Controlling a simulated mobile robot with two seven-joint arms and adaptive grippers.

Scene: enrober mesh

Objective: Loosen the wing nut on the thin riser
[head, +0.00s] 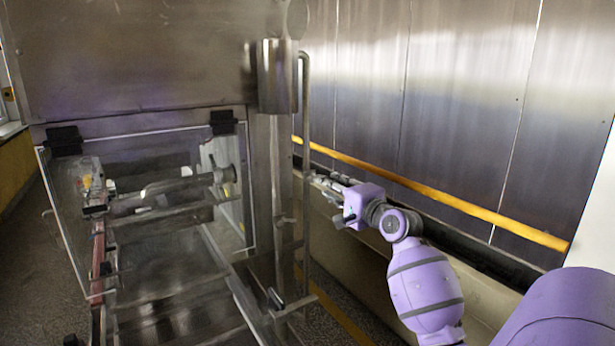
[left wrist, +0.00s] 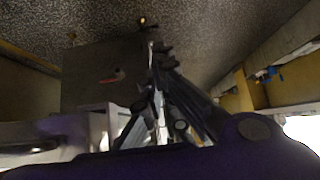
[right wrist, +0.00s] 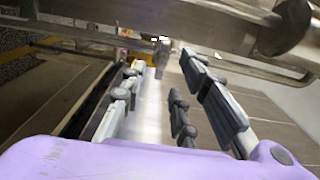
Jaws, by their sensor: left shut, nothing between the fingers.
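The thin riser (head: 306,120) is a narrow upright metal tube, bent over at its top, beside a thicker post (head: 277,160) in the head view. My right gripper (head: 318,180) is close to the riser's right side. In the right wrist view its fingers (right wrist: 160,68) stand apart, with a small grey metal piece (right wrist: 161,52) showing beyond their tips; I cannot tell whether this is the wing nut. I cannot make out the wing nut on the riser in the head view. My left gripper (left wrist: 156,58) is shut and empty, pointing over the speckled floor; the head view does not show it.
A machine with a clear panel (head: 70,220) and rollers stands at left. A small metal handle (head: 285,220) projects from the thick post. A yellow rail (head: 450,200) runs along the metal wall behind my right arm. Metal bars cross close above the right fingers.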

